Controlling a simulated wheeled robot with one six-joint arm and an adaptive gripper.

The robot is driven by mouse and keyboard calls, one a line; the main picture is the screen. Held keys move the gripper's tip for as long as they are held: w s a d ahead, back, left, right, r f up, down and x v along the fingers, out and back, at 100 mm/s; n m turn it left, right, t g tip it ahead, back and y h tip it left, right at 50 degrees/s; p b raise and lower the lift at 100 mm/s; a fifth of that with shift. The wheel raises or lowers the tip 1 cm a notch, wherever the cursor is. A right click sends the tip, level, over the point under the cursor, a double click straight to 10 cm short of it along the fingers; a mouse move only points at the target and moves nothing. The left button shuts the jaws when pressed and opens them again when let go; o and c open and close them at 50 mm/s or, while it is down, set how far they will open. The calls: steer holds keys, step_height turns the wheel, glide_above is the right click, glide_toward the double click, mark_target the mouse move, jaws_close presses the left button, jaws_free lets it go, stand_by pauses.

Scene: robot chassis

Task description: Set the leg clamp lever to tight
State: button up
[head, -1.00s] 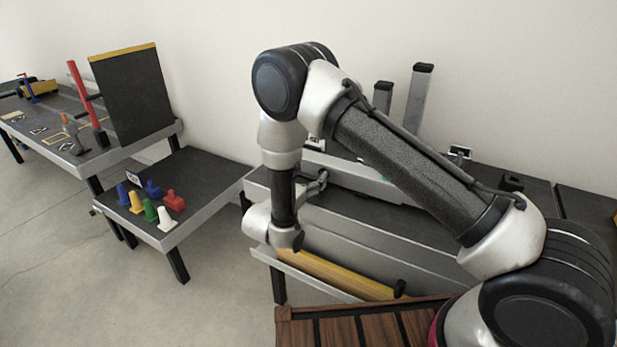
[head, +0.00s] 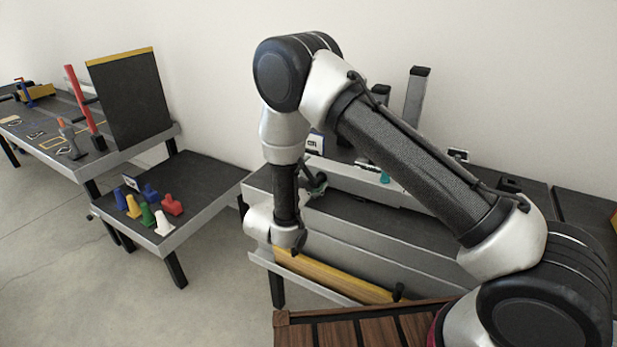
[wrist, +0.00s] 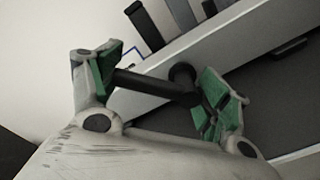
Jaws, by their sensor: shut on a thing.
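In the wrist view, a black lever bar (wrist: 150,86) with a round black hub (wrist: 182,74) stands out beside a light grey rail. I take it to be the leg clamp lever; no tight or loose marking is readable. My gripper (wrist: 160,88) has green-padded fingers at either side of the bar, shut on it. The bar's left end meets the left pad; contact at the right pad is less clear. In the head view my gripper (head: 317,187) is at the left end of the grey bench, and the lever is too small and covered to make out.
My forearm covers much of the bench (head: 350,245). Two grey posts (head: 416,97) rise behind it. A yellow-wood board (head: 330,274) runs along its front. To the left, a low table (head: 215,190) holds coloured pieces (head: 147,215), and a dark panel (head: 128,100) stands on another table.

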steer(key=m, duration=0.3)
steer(key=d+m, duration=0.1)
steer(key=shift+s+r+m, duration=0.2)
steer(key=shift+s+m, duration=0.1)
steer(key=shift+s+d+m, duration=0.15)
steer(key=shift+d+m, duration=0.05)
steer(key=shift+m, duration=0.65)
steer(key=shift+s+d+m, duration=0.15)
steer(key=shift+d+m, duration=0.05)
steer(key=shift+m, duration=0.65)
steer(key=o, duration=1.5)
steer(key=shift+c, duration=0.2)
